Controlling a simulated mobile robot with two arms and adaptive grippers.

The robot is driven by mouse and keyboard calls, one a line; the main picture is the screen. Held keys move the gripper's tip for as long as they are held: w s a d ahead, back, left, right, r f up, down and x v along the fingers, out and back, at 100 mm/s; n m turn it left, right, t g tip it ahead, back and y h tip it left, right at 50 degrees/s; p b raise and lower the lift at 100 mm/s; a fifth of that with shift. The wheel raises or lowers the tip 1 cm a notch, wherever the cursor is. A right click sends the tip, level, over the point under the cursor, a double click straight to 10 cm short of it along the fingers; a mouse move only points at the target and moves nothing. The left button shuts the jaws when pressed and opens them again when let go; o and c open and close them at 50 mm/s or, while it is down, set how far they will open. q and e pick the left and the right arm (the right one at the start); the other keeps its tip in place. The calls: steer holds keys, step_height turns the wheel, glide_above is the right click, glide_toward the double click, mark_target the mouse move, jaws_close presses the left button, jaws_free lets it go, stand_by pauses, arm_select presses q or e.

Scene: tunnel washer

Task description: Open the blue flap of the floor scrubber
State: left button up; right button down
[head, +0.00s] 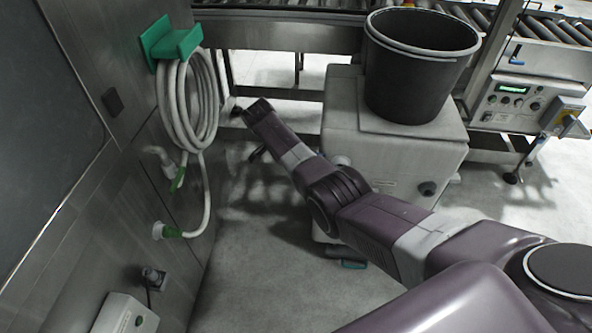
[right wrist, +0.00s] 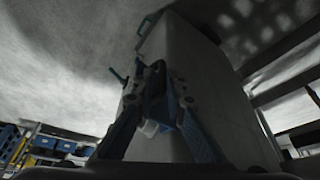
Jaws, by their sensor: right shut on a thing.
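The floor scrubber (head: 395,160) is a pale grey boxy machine standing on the floor behind my right arm, which hides part of it. Its body (right wrist: 205,75) rises close in front of my right gripper in the right wrist view. A thin blue piece, seemingly the flap (right wrist: 118,75), sticks out left of the fingertips; the fingers hide the rest. My left gripper is out of view.
A black bucket (head: 420,65) stands on the scrubber. A steel wall with a coiled hose (head: 185,105) on a green holder (head: 171,42) is on the left. A roller conveyor (head: 545,28) and control box (head: 513,100) stand behind. Floor (head: 285,280) is clear in front.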

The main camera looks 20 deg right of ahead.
steer(key=shift+w+d+r, duration=0.25)
steer(key=shift+d+r, duration=0.1)
steer(key=shift+d, duration=0.1)
steer(key=c, duration=2)
jaws_free()
steer(key=shift+c, duration=0.2)
steer(key=shift+d+f, duration=0.1)
steer(key=shift+d, duration=0.05)
steer(key=shift+s, duration=0.1)
steer(key=v, duration=1.2)
steer(key=shift+a, duration=0.35)
steer(key=shift+s+f, duration=0.1)
